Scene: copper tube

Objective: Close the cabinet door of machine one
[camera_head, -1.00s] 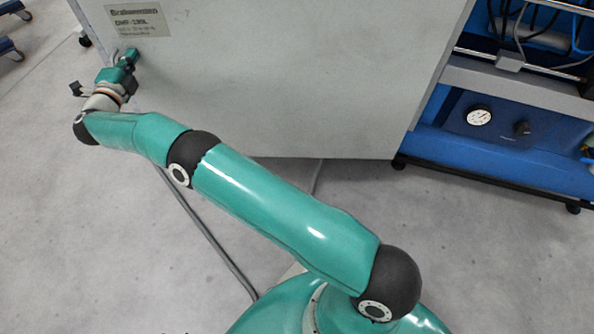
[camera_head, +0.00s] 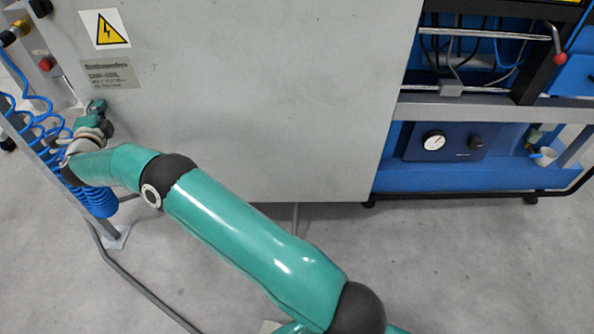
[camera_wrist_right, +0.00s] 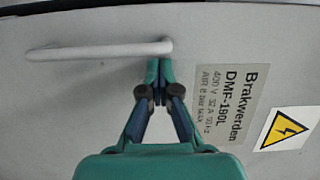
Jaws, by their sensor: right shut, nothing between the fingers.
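The cabinet door (camera_head: 260,100) is a large light-grey panel with a yellow warning sign (camera_head: 106,30) and a nameplate (camera_head: 114,75). It stands in front of the blue machine's left part. My right gripper (camera_head: 97,106) is at the door's left part, just below the nameplate. In the right wrist view, my right gripper (camera_wrist_right: 158,68) is shut and empty, its tips at the right end of the white bar handle (camera_wrist_right: 95,50). I cannot tell if the tips touch the door. My left gripper is not in view.
The blue machine (camera_head: 470,160) shows at the right, with a gauge (camera_head: 434,140), cables and a lower rail. A coiled blue hose (camera_head: 98,195) hangs by a grey post at the left, close to my right arm. The floor (camera_head: 450,265) in front is clear.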

